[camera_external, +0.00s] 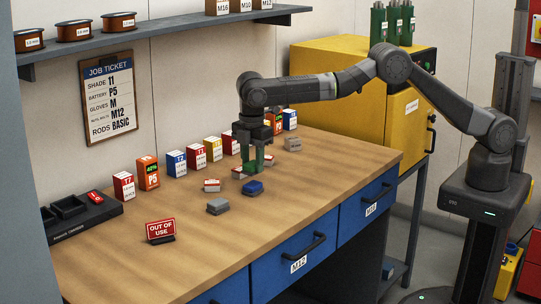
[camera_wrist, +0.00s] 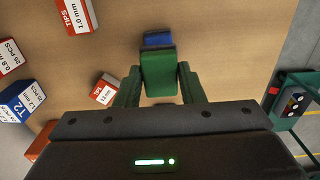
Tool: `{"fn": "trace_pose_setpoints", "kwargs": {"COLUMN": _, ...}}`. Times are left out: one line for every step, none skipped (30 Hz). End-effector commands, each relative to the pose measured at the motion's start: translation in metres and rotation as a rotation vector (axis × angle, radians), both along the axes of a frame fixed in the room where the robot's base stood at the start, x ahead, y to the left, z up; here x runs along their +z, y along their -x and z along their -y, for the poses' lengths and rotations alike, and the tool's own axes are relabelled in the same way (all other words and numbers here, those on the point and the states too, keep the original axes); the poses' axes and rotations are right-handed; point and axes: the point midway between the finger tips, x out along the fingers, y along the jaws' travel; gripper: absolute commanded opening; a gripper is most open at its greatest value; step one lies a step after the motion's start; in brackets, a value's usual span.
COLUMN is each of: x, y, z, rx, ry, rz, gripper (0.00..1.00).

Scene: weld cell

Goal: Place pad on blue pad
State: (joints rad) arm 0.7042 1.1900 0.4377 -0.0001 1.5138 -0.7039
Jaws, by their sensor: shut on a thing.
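My gripper (camera_external: 254,163) hangs fingers-down above the wooden bench top, with green fingers. In the wrist view, my gripper's fingers are shut on a green pad (camera_wrist: 158,74). The fingers touch its left and right sides. In the external view the green pad is hard to tell from the green fingers. The blue pad (camera_external: 253,188) lies on the bench, just below and in front of the fingers in the external view. In the wrist view, the blue pad (camera_wrist: 158,38) shows past the far end of the green pad, which hides part of it.
Grey pads lie at front left (camera_external: 218,206) and back right (camera_external: 292,144). A small red-white box (camera_external: 212,185) is close left of the blue pad. Several labelled boxes stand along the back. A red sign (camera_external: 160,231) stands left. The bench front right is clear.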

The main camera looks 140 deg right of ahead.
Motion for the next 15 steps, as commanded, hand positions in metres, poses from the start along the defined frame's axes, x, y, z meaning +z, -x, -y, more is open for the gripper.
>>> {"fn": "trace_pose_setpoints", "kwargs": {"x": -0.006, "y": 0.0, "z": 0.0, "rx": 0.0, "ry": -0.001, "rz": -0.002, "gripper": 0.14}}
{"fn": "trace_pose_setpoints", "kwargs": {"x": -0.01, "y": 0.001, "z": 0.0, "rx": 0.0, "ry": -0.002, "rz": -0.002, "gripper": 0.14}}
{"fn": "trace_pose_setpoints", "kwargs": {"x": -0.016, "y": 0.001, "z": 0.0, "rx": 0.0, "ry": -0.003, "rz": -0.003, "gripper": 0.14}}
{"fn": "trace_pose_setpoints", "kwargs": {"x": -0.021, "y": 0.001, "z": 0.0, "rx": 0.0, "ry": -0.002, "rz": -0.002, "gripper": 0.14}}
{"fn": "trace_pose_setpoints", "kwargs": {"x": -0.025, "y": 0.001, "z": 0.0, "rx": 0.0, "ry": -0.002, "rz": -0.002, "gripper": 0.14}}
{"fn": "trace_pose_setpoints", "kwargs": {"x": -0.029, "y": 0.0, "z": 0.0, "rx": 0.0, "ry": -0.001, "rz": -0.002, "gripper": 0.14}}
{"fn": "trace_pose_setpoints", "kwargs": {"x": -0.031, "y": 0.0, "z": 0.0, "rx": 0.0, "ry": -0.001, "rz": -0.001, "gripper": 0.14}}
{"fn": "trace_pose_setpoints", "kwargs": {"x": -0.032, "y": 0.0, "z": 0.0, "rx": 0.0, "ry": 0.0, "rz": 0.0, "gripper": 0.14}}
{"fn": "trace_pose_setpoints", "kwargs": {"x": -0.032, "y": 0.0, "z": 0.0, "rx": 0.0, "ry": 0.0, "rz": 0.0, "gripper": 0.14}}
{"fn": "trace_pose_setpoints", "kwargs": {"x": -0.032, "y": 0.0, "z": 0.0, "rx": 0.0, "ry": 0.0, "rz": 0.001, "gripper": 0.14}}
{"fn": "trace_pose_setpoints", "kwargs": {"x": -0.032, "y": 0.0, "z": 0.0, "rx": 0.0, "ry": 0.0, "rz": 0.001, "gripper": 0.14}}
{"fn": "trace_pose_setpoints", "kwargs": {"x": -0.032, "y": 0.0, "z": 0.0, "rx": 0.0, "ry": 0.0, "rz": 0.001, "gripper": 0.14}}
{"fn": "trace_pose_setpoints", "kwargs": {"x": -0.032, "y": 0.0, "z": 0.0, "rx": 0.0, "ry": 0.0, "rz": 0.0, "gripper": 0.14}}
{"fn": "trace_pose_setpoints", "kwargs": {"x": -0.032, "y": 0.0, "z": 0.0, "rx": 0.0, "ry": 0.0, "rz": 0.0, "gripper": 0.14}}
{"fn": "trace_pose_setpoints", "kwargs": {"x": -0.033, "y": 0.0, "z": 0.0, "rx": 0.0, "ry": 0.0, "rz": 0.0, "gripper": 0.14}}
